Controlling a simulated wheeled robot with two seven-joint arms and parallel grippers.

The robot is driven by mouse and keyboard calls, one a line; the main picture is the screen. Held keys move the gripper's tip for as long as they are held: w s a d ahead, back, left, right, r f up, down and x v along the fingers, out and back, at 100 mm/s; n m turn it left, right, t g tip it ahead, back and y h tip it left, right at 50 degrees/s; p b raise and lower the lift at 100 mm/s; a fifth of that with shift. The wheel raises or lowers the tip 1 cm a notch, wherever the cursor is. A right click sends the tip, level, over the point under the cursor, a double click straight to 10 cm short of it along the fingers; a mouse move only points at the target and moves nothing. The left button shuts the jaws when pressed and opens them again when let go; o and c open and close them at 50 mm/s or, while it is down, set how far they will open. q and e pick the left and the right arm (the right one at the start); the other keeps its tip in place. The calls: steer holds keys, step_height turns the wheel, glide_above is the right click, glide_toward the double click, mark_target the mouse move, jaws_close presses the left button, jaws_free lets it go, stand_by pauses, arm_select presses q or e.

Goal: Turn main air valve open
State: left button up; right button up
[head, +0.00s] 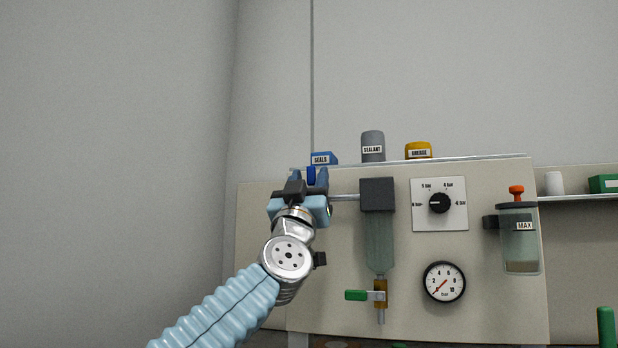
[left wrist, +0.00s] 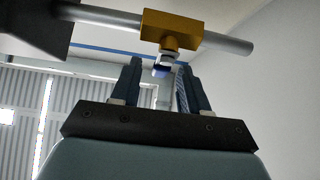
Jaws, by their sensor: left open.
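The valve on the air pipe shows in the left wrist view as a brass body (left wrist: 172,24) on a grey pipe (left wrist: 225,42). A short stem below it carries a blue and white handle (left wrist: 162,69). In the head view a bright blue part (head: 311,176), seemingly this handle, shows at the fingers; the brass body is hidden behind my gripper. My left gripper (head: 317,184) is open at the left end of the pipe (head: 345,197). In the wrist view its fingers (left wrist: 162,88) stand either side of the handle, with gaps visible. My right gripper is out of view.
The panel bears a filter (head: 379,240) with a green drain lever (head: 356,295), a pressure knob (head: 439,203), a gauge (head: 444,282) and a MAX-marked cup (head: 519,245). A SEALS box (head: 324,158), SEALANT can (head: 372,147) and yellow tub (head: 418,150) stand on top. Left is clear.

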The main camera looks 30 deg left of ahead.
arm_select(q)
jaws_close()
